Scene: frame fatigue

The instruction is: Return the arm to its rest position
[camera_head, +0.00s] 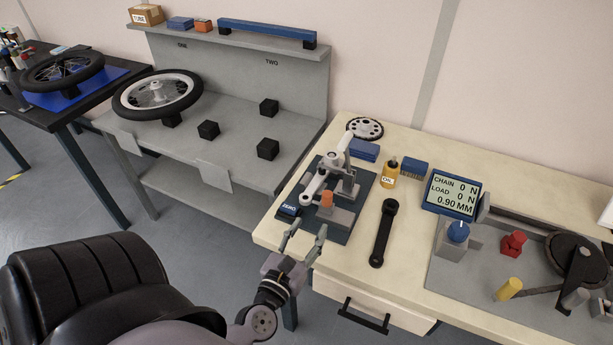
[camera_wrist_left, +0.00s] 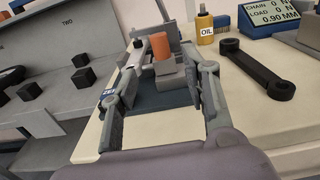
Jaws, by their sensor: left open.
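My left gripper (camera_head: 304,238) is open and empty, in front of the left front edge of the cream workbench. In the left wrist view its two fingers (camera_wrist_left: 160,95) stand wide apart, with a blue-based fixture seen between them. The fixture (camera_head: 338,222) carries a grey crank arm, a white-topped lever and an orange cylinder (camera_head: 326,199); the orange cylinder also shows in the left wrist view (camera_wrist_left: 161,46). The fingers look apart from the fixture. My left arm comes in from the lower left. My right gripper is in neither view.
The cream workbench (camera_head: 345,258) also bears a black wrench (camera_head: 383,233), an oil bottle (camera_head: 389,172), a display (camera_head: 452,194) and a chain rig (camera_head: 540,270). A grey bench (camera_head: 225,170) with a wheel (camera_head: 157,94) and black blocks stands behind left. Floor shows between the benches.

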